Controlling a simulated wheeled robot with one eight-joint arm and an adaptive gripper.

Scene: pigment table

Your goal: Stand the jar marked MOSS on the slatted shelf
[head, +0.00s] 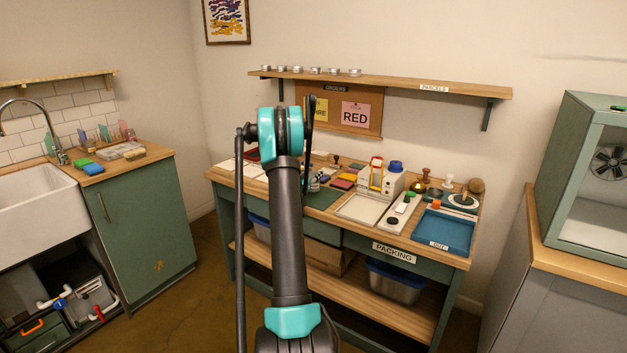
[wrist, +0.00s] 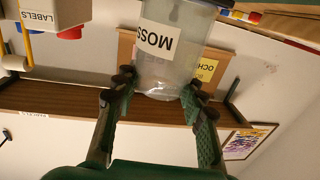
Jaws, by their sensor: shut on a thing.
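The clear jar (wrist: 172,55) marked MOSS is between the two fingers of my gripper (wrist: 158,88) in the wrist view, and the fingers are shut on it. It has a white label and a dark rim at the picture's top edge. This view is upside down, and the jar's label is inverted like the signs behind it. In the head view my arm hides the gripper, and I cannot make out the jar. A pale shelf (head: 58,76) hangs over the sink at the left; its slats are not clear at this size.
The packing table (head: 460,260) stands ahead, crowded with trays, stamps and a labels box (wrist: 45,18). A parcels shelf (head: 410,85) with several small tins hangs above it. The sink (head: 40,205) and its counter (head: 150,160) are left; a glass-fronted cabinet (head: 570,150) is right.

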